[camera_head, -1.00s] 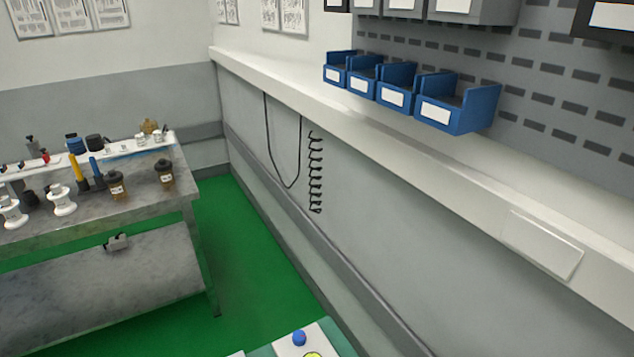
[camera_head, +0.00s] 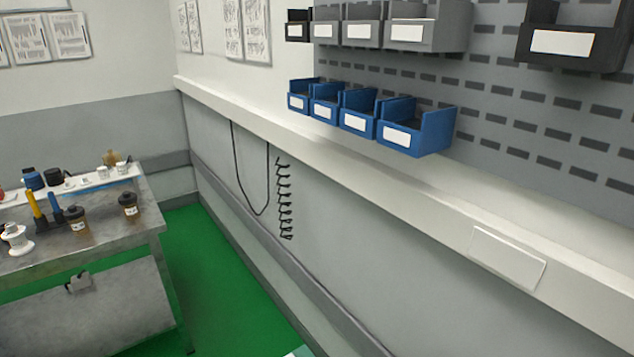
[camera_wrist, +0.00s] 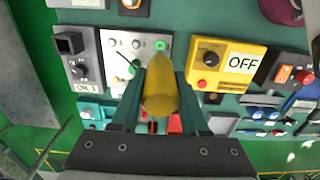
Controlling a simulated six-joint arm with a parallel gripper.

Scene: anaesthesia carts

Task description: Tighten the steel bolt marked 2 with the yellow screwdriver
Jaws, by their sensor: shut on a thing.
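In the wrist view my gripper (camera_wrist: 160,98) is shut on the yellow screwdriver (camera_wrist: 160,88), holding it by its thick yellow handle. The handle hides the screwdriver's shaft and tip, so I cannot tell whether the tip touches anything. Just beyond the handle is a pale grey panel (camera_wrist: 126,68) with a row of small round heads. One at the right of the row (camera_wrist: 160,45) is ringed in green. My gripper is not in the head view.
The head view shows a cluttered bench (camera_head: 90,243) and blue wall bins (camera_head: 405,133).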

